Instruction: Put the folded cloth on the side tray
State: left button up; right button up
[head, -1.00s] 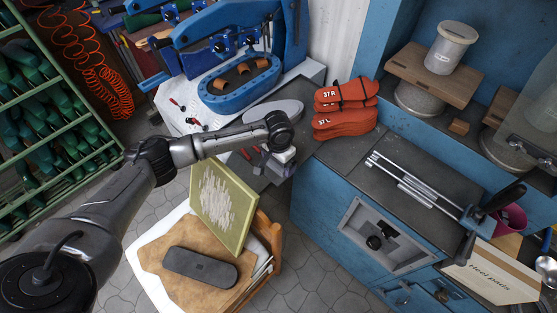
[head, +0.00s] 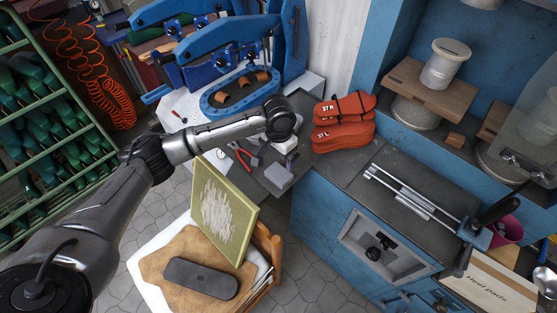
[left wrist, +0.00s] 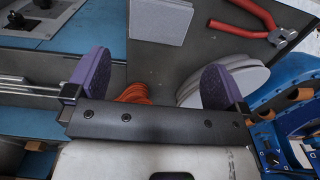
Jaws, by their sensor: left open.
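A light grey, flat, squarish piece that looks like the folded cloth (head: 278,176) lies on the dark bench's front corner; it also shows at the top of the left wrist view (left wrist: 160,20). My left gripper (head: 287,153) is just behind it in the head view, pointing down. In the left wrist view its purple-padded fingers (left wrist: 155,80) are wide apart with nothing between them. The cloth lies apart from the fingers. I cannot make out which thing is the side tray. My right gripper is not in view.
Red-handled pliers (head: 246,155) lie beside the cloth. Strapped red soles (head: 343,124) stand to the right. A pale oval stack (left wrist: 225,80) lies near one finger. A blue press (head: 215,103) stands behind. A framed panel (head: 222,212) leans over tan leather (head: 200,262) below.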

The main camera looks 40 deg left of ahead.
pick_arm(q)
jog(key=s+d+f+m+t+h, duration=0.2)
jog(key=s+d+f+m, duration=0.2)
jog(key=s+d+f, duration=0.85)
jog(key=s+r+n+t+y, duration=0.1)
jog(key=s+n, duration=0.1)
jog(key=s, duration=1.7)
jog(key=shift+s+a+n+t+y, duration=0.2)
jog(key=shift+a+n+t+y, duration=0.1)
jog(key=shift+a+y, duration=0.15)
